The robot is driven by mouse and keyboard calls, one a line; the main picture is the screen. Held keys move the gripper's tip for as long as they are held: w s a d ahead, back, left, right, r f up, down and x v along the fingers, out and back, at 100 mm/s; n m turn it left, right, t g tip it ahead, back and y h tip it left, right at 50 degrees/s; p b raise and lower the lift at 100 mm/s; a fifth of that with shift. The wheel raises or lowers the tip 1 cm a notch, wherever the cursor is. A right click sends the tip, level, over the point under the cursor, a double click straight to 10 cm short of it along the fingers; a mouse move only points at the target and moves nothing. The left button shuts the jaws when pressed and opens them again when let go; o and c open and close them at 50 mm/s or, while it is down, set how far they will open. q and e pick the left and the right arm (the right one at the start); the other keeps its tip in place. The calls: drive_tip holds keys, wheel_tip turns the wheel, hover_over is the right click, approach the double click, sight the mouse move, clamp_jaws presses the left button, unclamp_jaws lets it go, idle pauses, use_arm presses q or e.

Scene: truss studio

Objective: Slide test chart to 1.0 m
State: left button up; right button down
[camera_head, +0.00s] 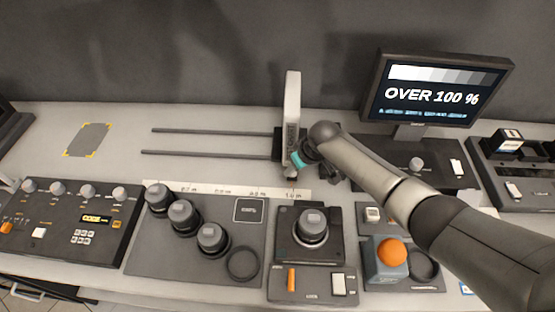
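The test chart (292,105) is a thin white upright board seen nearly edge-on. It stands on a dark carriage at the right end of two dark rails (210,132). A pale scale strip (235,191) with metre marks lies in front of the rails; its rightmost mark seems to read 1.0 m, close in front of the chart's foot. My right gripper (299,161), with a teal part at its tip, is at the chart's lower right side, touching or very near it. Its fingers are mostly hidden, so its opening cannot be told. My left gripper is not in view.
Several dark lenses (183,217) stand on a tray in front of the rails. A camera-like unit (311,228) and an orange ball (391,253) on a blue-grey block are nearer. A control panel (70,220) is left.

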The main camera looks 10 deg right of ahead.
drive_tip(key=shift+s+d, duration=0.15)
drive_tip(key=shift+d, duration=0.15)
drive_tip(key=c, duration=0.6)
unclamp_jaws()
drive_tip(key=shift+r, duration=0.15)
drive_tip(key=shift+s+r, duration=0.1)
drive_tip(key=shift+r, duration=0.15)
drive_tip(key=p+v, duration=0.3)
drive_tip(key=v, duration=1.1)
drive_tip(key=shift+d+r, duration=0.1)
drive_tip(key=shift+r, duration=0.1)
